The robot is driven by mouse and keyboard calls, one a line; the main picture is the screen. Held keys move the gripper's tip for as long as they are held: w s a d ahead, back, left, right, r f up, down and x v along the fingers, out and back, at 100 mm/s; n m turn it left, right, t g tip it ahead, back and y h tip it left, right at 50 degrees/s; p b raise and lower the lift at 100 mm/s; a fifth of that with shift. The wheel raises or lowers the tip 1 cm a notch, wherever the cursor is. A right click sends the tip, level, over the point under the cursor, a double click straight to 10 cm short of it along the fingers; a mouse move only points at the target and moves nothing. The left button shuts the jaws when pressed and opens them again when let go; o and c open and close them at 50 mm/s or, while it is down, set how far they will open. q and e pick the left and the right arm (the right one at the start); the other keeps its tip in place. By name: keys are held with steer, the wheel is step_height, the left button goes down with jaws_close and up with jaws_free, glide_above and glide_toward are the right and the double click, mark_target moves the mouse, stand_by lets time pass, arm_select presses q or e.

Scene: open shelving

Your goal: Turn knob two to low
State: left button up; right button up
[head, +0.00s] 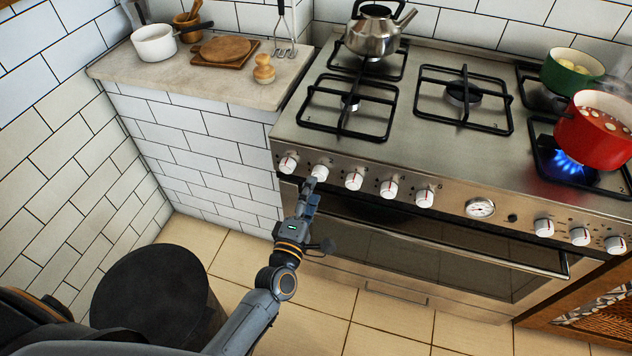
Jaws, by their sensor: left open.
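A row of white knobs runs along the front panel of the steel stove. Knob two, counted from the left (320,172), has a red mark on its face; I cannot tell its exact setting. My left gripper (309,186) is open, with its fingertips at the lower front of this knob. I cannot tell whether they touch it. Knob one (288,163) is to its left and knob three (354,181) to its right. My right gripper is not in view.
A red pot (594,140) stands over a lit blue flame (568,168) at the right. A green pot (571,74) and a kettle (374,34) stand farther back. The oven handle (470,243) runs below the knobs. A tiled counter (200,72) adjoins the stove's left.

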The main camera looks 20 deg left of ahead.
arm_select(q)
steer(key=s, duration=0.7)
steer(key=shift+s+a+f, duration=0.2)
steer(key=shift+s, duration=0.15)
